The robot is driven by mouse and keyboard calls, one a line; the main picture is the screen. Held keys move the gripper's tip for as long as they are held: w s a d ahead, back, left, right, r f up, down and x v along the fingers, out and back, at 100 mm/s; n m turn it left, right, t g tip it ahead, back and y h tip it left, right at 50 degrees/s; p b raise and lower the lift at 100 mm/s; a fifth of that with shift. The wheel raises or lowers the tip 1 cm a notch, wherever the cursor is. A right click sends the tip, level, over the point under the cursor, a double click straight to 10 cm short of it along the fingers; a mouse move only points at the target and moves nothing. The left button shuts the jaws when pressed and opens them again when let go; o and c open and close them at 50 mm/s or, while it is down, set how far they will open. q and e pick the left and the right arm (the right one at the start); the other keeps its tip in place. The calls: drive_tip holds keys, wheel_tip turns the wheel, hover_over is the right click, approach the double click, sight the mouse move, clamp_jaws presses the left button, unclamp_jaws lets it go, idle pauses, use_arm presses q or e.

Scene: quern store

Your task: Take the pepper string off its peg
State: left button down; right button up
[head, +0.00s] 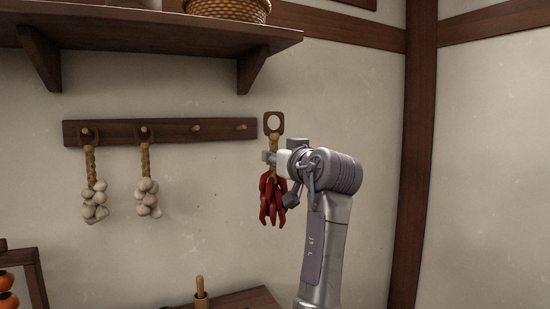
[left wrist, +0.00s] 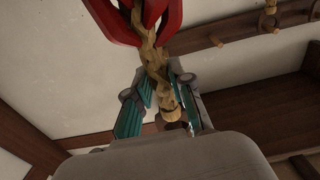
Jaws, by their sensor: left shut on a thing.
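The pepper string is a bunch of red peppers (head: 272,200) on a tan braid with a dark hanging loop (head: 273,122) on top. My left gripper (head: 271,157) is shut on the braid just under the loop. The string hangs upright to the right of the peg rail (head: 168,131), apart from it. Wall shows through the loop and no peg is seen in it. In the left wrist view the braid (left wrist: 151,60) runs between both fingers, with the peppers (left wrist: 120,22) at the top. My right gripper is not in view.
Two garlic strings (head: 95,200) hang from the rail's left pegs; its two right pegs (head: 241,127) are bare. A bracketed shelf (head: 150,36) with a basket (head: 228,9) is above. A dark post (head: 411,160) stands right. A table (head: 240,299) is below.

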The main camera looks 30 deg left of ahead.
use_arm(q)
drive_tip(key=shift+v, duration=0.75)
drive_tip(key=b+v, duration=0.1)
drive_tip(key=v, duration=0.3)
drive_tip(key=shift+s+d, duration=0.2)
drive_tip(key=shift+d, duration=0.05)
drive_tip(key=shift+a, duration=0.1)
